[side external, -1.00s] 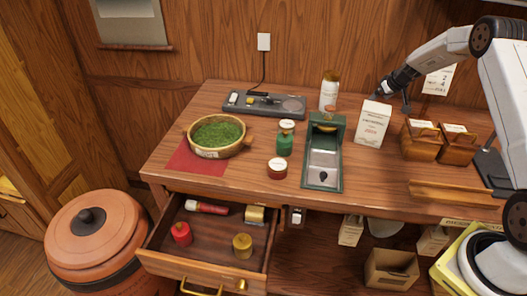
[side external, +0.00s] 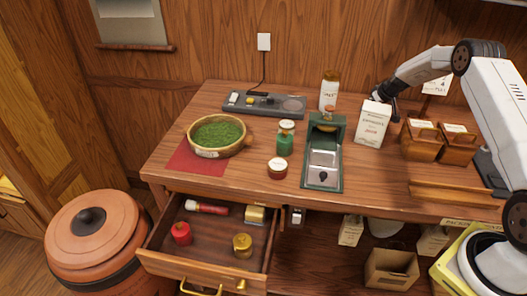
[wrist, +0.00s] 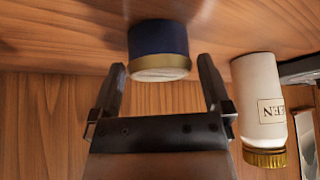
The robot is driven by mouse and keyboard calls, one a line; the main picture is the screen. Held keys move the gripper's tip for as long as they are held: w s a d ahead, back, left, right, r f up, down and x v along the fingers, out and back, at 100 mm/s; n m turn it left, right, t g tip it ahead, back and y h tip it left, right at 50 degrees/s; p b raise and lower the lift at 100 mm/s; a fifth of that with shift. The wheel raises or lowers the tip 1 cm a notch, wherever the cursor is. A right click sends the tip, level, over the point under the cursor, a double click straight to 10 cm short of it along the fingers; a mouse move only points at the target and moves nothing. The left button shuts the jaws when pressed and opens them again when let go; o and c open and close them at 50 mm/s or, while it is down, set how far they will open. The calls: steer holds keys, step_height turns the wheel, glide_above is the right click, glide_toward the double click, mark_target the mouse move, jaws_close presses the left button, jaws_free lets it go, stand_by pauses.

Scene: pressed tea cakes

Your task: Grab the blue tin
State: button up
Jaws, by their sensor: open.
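The blue tin (wrist: 159,42) has a gold rim and shows in the wrist view, where the scene appears upside down. It stands on the wooden tabletop, between the tips of my gripper's fingers in the picture, with a gap on each side. My gripper (wrist: 160,64) is open and empty. In the side external view my gripper (side external: 380,97) is low at the back of the table, partly hidden behind the white carton (side external: 372,124). The blue tin is not visible in that view; the carton seems to block it.
A white jar with a gold lid (side external: 329,91) stands left of my gripper; the wrist view shows it close to one finger (wrist: 259,95). Wooden boxes (side external: 421,140) stand right of the carton. A green tray (side external: 322,175) and green tin (side external: 285,139) are further left.

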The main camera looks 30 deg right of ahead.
steer(key=shift+w+f, duration=0.25)
steer(key=shift+f, duration=0.25)
steer(key=c, duration=1.1)
steer(key=shift+r, duration=0.1)
steer(key=shift+r, duration=4.95)
